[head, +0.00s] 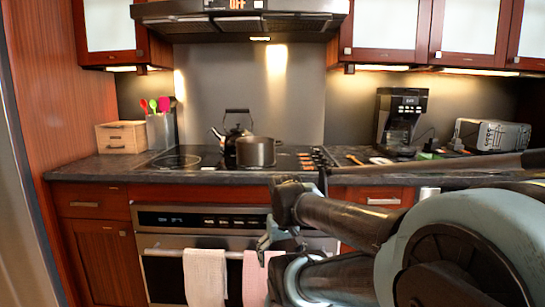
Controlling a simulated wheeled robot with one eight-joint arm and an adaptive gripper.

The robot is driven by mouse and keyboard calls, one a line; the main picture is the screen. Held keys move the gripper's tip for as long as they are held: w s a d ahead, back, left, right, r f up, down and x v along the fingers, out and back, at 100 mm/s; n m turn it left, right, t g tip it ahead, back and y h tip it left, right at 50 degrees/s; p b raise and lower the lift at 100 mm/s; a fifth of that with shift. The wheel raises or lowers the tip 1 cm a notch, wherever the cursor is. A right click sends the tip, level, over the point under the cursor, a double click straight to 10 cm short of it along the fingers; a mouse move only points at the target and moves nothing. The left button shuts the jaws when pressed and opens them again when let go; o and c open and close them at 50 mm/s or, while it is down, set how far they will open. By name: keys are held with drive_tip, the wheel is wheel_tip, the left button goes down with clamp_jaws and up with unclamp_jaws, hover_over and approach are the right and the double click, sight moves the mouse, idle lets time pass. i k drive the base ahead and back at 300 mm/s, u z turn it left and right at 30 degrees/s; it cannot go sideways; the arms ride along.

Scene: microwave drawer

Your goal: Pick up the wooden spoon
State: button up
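A small light-brown wooden item, which looks like the wooden spoon (381,160), lies on the dark countertop right of the stove and just left of the coffee maker. It is small in the head view, and its full shape is hard to make out. My gripper (268,238) is in front of the oven, below the counter edge and to the left of the spoon, well apart from it. It is seen from the side and partly hidden by my own arm, so I cannot tell whether its fingers are open or shut.
A black kettle (236,126) and a pot (256,152) stand on the stove. A coffee maker (400,120) and a toaster (492,135) stand at the right. A utensil holder (161,131) and a wooden box (122,136) are at the left. Towels (205,277) hang on the oven handle.

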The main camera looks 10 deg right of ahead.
sight(350, 157)
drive_tip(key=z, duration=1.1)
drive_tip(key=i, duration=0.3)
drive_tip(key=u, duration=0.05)
